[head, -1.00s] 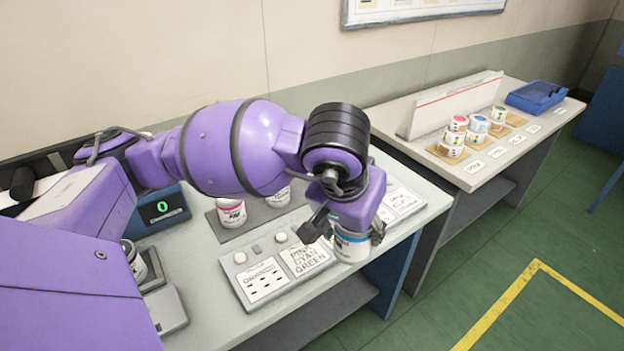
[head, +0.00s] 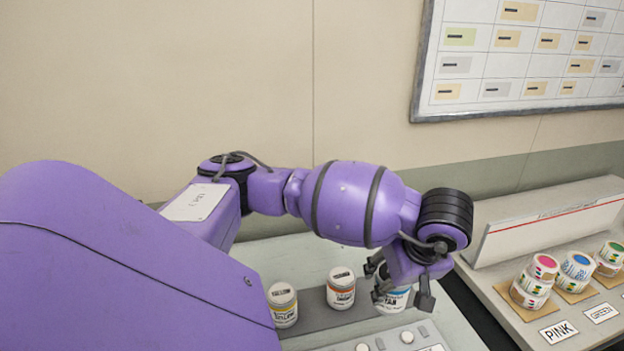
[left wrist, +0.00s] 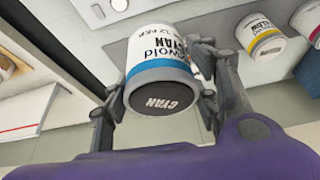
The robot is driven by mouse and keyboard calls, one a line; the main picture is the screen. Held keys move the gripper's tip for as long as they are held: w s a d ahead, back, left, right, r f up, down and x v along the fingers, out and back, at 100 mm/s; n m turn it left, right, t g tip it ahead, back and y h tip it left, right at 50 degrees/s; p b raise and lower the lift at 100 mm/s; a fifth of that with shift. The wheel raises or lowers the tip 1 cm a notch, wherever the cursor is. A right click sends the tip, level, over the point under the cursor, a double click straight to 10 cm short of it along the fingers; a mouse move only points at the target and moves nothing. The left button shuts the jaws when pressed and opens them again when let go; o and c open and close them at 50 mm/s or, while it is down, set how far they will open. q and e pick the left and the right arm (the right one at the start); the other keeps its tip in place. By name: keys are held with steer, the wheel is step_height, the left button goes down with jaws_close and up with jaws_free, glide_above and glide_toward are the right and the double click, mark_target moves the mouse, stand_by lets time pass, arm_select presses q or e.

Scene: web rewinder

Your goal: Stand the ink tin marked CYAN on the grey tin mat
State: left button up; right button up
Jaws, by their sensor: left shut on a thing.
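The CYAN ink tin (head: 394,300) is white with a blue band. My left gripper (head: 402,285) is shut around it, just right of two standing tins. In the left wrist view, the tin (left wrist: 160,45) sits between the fingers, its dark lid marked CYAN facing the camera. The grey tin mat (head: 313,318) is a dark strip on the bench. My right gripper is out of view.
A panel with knobs (head: 407,337) lies in front of the held tin. On a separate bench at the right are stacked tape rolls (head: 536,278) and cards marked PINK (head: 558,332) and GREEN (head: 601,313). A chart board (head: 520,62) hangs on the wall.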

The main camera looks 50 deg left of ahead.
arm_select(q)
steer(key=shift+w+a+f+n+g, duration=0.15)
steer(key=shift+w+a+f+n, duration=0.4)
steer(key=shift+w+a+f, duration=1.1)
steer(key=shift+w+a+f+n+g, duration=0.2)
steer(key=shift+w+a+f+n, duration=0.55)
steer(key=shift+w+f, duration=1.6)
steer(key=shift+w+a+f+n+g, duration=0.15)
steer(key=shift+w+a+f+n, duration=0.15)
steer(key=shift+w+a+f, duration=1.5)
steer(key=shift+w+d+f, duration=0.1)
steer(key=shift+d+f, duration=0.15)
steer(key=shift+f, duration=0.1)
steer(key=shift+f, duration=0.1)
steer(key=o, duration=1.5)
